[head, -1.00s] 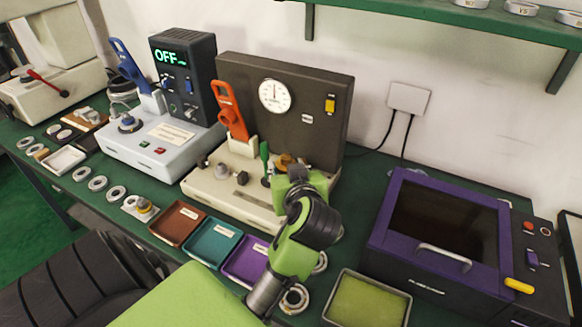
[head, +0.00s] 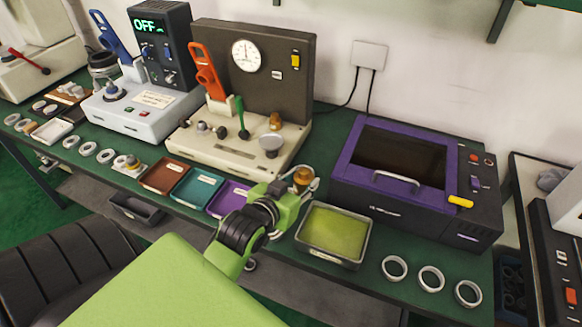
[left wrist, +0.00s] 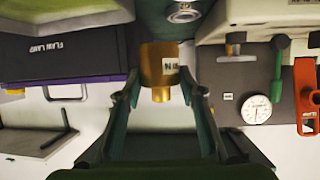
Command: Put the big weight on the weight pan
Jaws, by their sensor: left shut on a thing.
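The big weight, a brass cylinder with a knob (head: 303,176), is between the fingers of my left gripper (head: 302,187), which is shut on it. In the left wrist view the weight (left wrist: 158,64) shows a partly readable label between the two fingers (left wrist: 160,92). The weight pan, a small grey dish (head: 271,142), is on the front right of the beige tester (head: 235,150), with a brass part just behind it. In the head view the held weight is right of and nearer than the pan, apart from it. My right gripper is not in view.
An olive-lined tray (head: 310,251) is just right of my left gripper, and the purple lamp box (head: 350,180) is behind it. Brown, teal and purple trays (head: 215,203) line the front left. Several loose rings (head: 431,279) lie at the right front.

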